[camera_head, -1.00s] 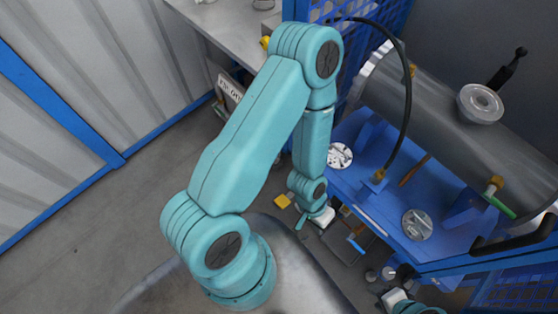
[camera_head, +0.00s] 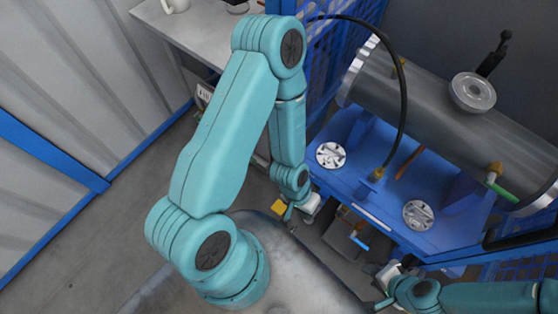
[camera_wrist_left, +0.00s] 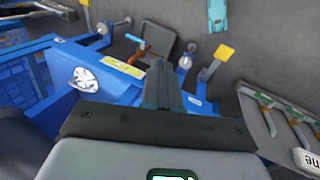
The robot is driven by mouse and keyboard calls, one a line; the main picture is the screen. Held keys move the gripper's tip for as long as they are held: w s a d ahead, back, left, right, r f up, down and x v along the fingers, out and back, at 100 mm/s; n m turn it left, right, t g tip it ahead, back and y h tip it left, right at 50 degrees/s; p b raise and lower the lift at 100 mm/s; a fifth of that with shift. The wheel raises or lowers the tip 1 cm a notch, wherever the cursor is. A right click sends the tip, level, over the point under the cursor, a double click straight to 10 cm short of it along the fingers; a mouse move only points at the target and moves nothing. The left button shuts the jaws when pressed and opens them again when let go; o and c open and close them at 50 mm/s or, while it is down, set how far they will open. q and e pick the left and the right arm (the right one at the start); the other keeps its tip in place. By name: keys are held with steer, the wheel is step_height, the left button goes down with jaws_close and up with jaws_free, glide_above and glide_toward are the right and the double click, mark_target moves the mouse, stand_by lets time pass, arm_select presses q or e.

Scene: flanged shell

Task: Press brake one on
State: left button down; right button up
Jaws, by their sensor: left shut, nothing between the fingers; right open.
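A yellow pedal-like plate (camera_head: 278,208) sits low by the blue stand's left foot; it also shows in the left wrist view (camera_wrist_left: 224,52) on a grey stem. I cannot tell from any marking whether it is brake one. My left gripper (camera_head: 289,214) is shut and empty, just right of the yellow plate in the head view; in the wrist view its fingers (camera_wrist_left: 162,86) point toward the floor hardware, apart from the plate in the picture. My right gripper (camera_head: 380,302) is open at the bottom right, partly hidden by its arm.
The blue stand (camera_head: 385,190) carries a grey cylinder (camera_head: 430,100) and two round flanged discs. An orange-red lever (camera_wrist_left: 138,52) and metal knobs lie near the floor. A rack (camera_wrist_left: 280,125) stands at the right of the wrist view. The grey floor at left is clear.

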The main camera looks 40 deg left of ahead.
arm_select(q)
steer(key=w+a+f+n+y+b, duration=0.1)
steer(key=a+f+n+b, duration=0.2)
steer(key=f, duration=0.8)
steer(key=w+a+f+n+b, duration=0.2)
steer(key=a+f+n+b, duration=0.2)
steer(key=a+f+b, duration=0.4)
steer(key=w+a+f+n+g+y+b, duration=0.1)
steer(key=a+f+b, duration=0.4)
steer(key=f+b, duration=0.6)
step_height(320, 180, down, 5)
steer(key=w+n, duration=0.1)
steer(key=n, duration=0.1)
steer(key=shift+w+a+n+y+b, duration=0.25)
steer(key=shift+a+n+y+b, duration=0.05)
steer(key=shift+n, duration=0.1)
steer(key=shift+f+b, duration=0.55)
steer(key=shift+b, duration=0.15)
steer(key=f+b, duration=0.1)
steer(key=b, duration=0.1)
steer(key=f+b, duration=0.4)
steer(key=b, duration=0.1)
steer(key=shift+s+d+f, duration=0.1)
steer(key=shift+d+f, duration=0.15)
steer(key=shift+f+b, duration=0.2)
steer(key=shift+b, duration=0.3)
